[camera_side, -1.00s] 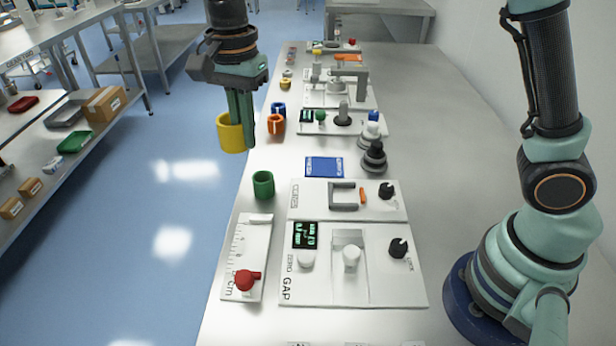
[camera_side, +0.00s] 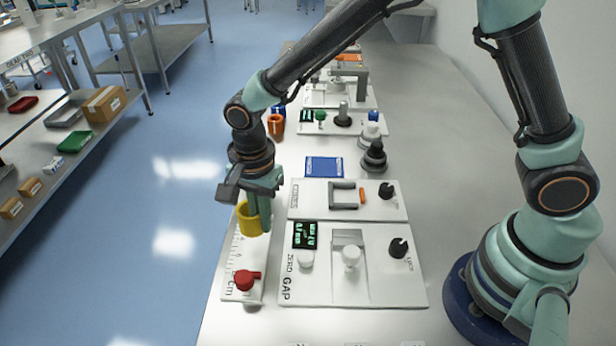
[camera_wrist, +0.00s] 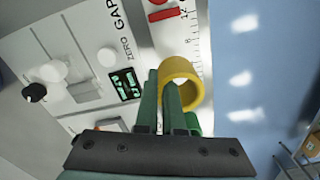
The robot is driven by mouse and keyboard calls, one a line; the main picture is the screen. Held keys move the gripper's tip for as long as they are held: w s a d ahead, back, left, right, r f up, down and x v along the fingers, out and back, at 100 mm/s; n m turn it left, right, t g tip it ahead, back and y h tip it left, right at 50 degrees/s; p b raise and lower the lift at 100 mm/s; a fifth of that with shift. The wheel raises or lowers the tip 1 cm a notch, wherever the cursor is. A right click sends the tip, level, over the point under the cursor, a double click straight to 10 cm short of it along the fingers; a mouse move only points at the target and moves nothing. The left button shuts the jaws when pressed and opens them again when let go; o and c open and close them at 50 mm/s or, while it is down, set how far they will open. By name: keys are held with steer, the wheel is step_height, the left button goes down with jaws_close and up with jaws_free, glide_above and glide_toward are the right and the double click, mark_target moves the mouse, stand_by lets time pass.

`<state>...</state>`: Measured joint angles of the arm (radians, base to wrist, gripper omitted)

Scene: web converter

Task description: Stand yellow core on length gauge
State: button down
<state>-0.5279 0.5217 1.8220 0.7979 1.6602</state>
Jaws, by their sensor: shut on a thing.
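The yellow core (camera_side: 248,219) is a short open ring held by my gripper (camera_side: 259,222) at the far end of the length gauge (camera_side: 235,262). The gauge is a white plate with a cm scale and a red knob (camera_side: 246,280) at its near end. In the wrist view my gripper (camera_wrist: 165,92) is shut on the wall of the yellow core (camera_wrist: 190,84), which is over or beside the gauge scale (camera_wrist: 182,45). I cannot tell whether the core touches the plate. A green core (camera_wrist: 193,123) shows partly behind the fingers in the wrist view; it is hidden in the side view.
The GAP panel (camera_side: 375,290) with its display and knobs lies right of the gauge. Another panel (camera_side: 300,205) with a grey C-shaped piece and a blue mat (camera_side: 324,167) lie beyond. An orange core (camera_side: 276,124) stands farther back. The bench's left edge is close to the gauge.

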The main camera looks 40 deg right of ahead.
mark_target(266, 249)
steer(key=shift+f, duration=2.65)
steer(key=shift+f, duration=0.2)
steer(key=c, duration=1)
jaws_free()
steer(key=shift+r, duration=0.1)
